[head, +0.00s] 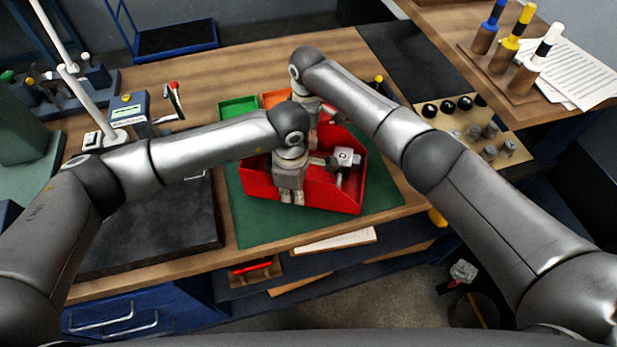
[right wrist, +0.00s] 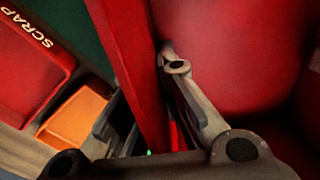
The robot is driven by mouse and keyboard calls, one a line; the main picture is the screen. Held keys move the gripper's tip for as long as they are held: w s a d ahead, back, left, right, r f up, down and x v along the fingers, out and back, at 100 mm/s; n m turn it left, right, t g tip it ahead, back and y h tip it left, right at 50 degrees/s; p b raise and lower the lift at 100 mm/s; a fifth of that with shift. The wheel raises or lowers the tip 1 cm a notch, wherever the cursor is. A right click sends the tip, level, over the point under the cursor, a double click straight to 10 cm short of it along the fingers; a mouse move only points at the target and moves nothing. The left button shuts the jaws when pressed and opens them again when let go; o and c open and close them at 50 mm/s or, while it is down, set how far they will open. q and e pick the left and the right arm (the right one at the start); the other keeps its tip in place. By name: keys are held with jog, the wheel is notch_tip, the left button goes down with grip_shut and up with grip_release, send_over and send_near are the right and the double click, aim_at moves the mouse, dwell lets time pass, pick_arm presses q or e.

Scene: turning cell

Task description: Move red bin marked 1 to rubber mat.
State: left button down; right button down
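A large open red bin (head: 344,196) sits on the green mat (head: 257,231) on the bench. Its number does not show. My left gripper (head: 291,197) points down at the bin's front wall; whether it grips the wall is unclear. My right gripper (right wrist: 150,110) has a finger on each side of a red wall (right wrist: 128,50) and looks closed on it. In the head view, the arms partly hide this gripper and the back of the bin. A black flat mat (head: 408,57) lies at the back right. I cannot tell which mat is the rubber one.
A green bin (head: 238,106) and an orange bin (head: 274,98) stand behind. A red bin marked SCRAP (right wrist: 30,70) shows in the right wrist view. A dark slab (head: 150,228) lies left. Knobs and metal parts (head: 490,130) lie right. The black mat looks mostly clear.

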pick_arm(q)
jog(key=c, duration=1.7)
grip_release()
pick_arm(e)
jog(key=c, duration=1.7)
grip_release()
jog(key=shift+s, duration=0.1)
pick_arm(q)
jog(key=shift+o, duration=0.3)
pick_arm(e)
jog(key=shift+o, duration=0.3)
pick_arm(q)
jog(key=shift+r, duration=0.25)
notch_tip(320, 180, up, 11)
jog(key=shift+r, duration=0.25)
pick_arm(e)
jog(key=shift+r, duration=0.15)
notch_tip(320, 180, up, 12)
jog(key=shift+f, duration=0.15)
pick_arm(q)
jog(key=shift+s, duration=0.1)
